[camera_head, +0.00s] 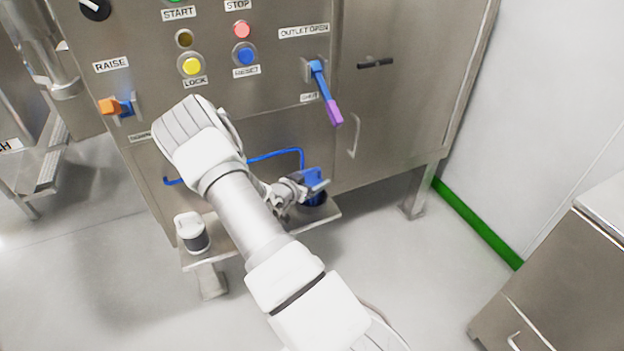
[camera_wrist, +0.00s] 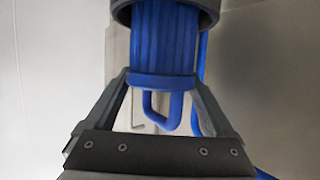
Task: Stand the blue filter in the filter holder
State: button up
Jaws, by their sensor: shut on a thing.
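The blue filter (camera_wrist: 163,45) has a ribbed body, a wider cap and a loop handle. In the wrist view my gripper (camera_wrist: 160,78) is shut on it at the cap, with the handle between the fingers. The far end of the filter goes into a dark grey round collar (camera_wrist: 123,13), which looks like the filter holder; it is cut off by the frame top, so the depth is hidden. In the head view my gripper (camera_head: 297,187) is low at the machine's front, above the right part of the shelf, with blue (camera_head: 314,179) showing at its tip.
A steel shelf (camera_head: 228,252) juts from the machine; a white-topped dark cylinder (camera_head: 190,232) stands on its left end. A blue hose (camera_head: 275,154) runs behind my arm. A purple-tipped lever (camera_head: 325,92) hangs above. A steel cabinet (camera_head: 560,280) stands at right; floor between is clear.

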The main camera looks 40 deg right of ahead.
jog(key=o, duration=1.2)
jog(key=shift+o, duration=0.2)
